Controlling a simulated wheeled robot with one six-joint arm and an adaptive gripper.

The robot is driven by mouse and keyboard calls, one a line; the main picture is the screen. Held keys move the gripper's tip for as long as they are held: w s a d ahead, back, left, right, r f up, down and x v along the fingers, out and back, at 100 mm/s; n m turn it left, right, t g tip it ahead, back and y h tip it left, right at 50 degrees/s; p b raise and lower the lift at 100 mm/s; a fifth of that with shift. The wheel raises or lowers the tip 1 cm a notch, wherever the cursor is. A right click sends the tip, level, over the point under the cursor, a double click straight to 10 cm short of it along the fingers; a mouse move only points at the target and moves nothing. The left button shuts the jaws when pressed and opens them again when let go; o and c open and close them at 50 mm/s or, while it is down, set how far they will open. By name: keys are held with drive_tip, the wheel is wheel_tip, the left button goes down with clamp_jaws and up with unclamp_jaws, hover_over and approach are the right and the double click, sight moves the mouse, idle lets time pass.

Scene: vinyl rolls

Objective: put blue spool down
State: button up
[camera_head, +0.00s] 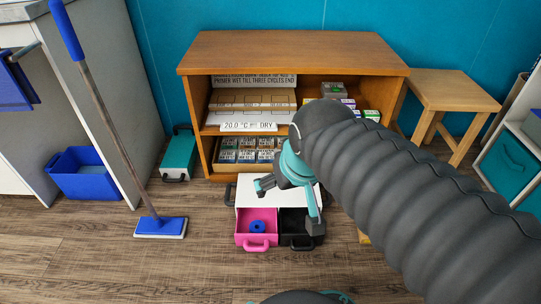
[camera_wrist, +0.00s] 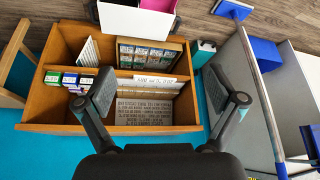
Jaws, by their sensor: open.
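The blue spool (camera_head: 258,227) lies in the pink drawer (camera_head: 257,241), which is pulled out at the lower left of a white cabinet (camera_head: 250,190) on the floor. My gripper (camera_head: 288,207) is open and empty, in front of and above the white cabinet, up and right of the spool in the head view. Its spread fingers also show in the wrist view (camera_wrist: 168,95), with nothing between them. The pink drawer shows only as a small piece at the top edge of the wrist view (camera_wrist: 158,5), and the spool is not seen there.
A black drawer (camera_head: 294,232) is open beside the pink one. A wooden shelf (camera_head: 290,52) with boxes and signs stands behind. A mop (camera_head: 160,227), blue bin (camera_head: 84,172) and teal case (camera_head: 179,155) are at left, a wooden stool (camera_head: 452,90) at right. Front floor is clear.

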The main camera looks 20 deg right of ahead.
drive_tip(key=s, duration=0.3)
drive_tip(key=shift+r, duration=0.1)
drive_tip(key=shift+r, duration=0.1)
wheel_tip(320, 180, up, 6)
drive_tip(key=p, duration=0.6)
drive_tip(key=shift+r, duration=0.1)
idle(0.6)
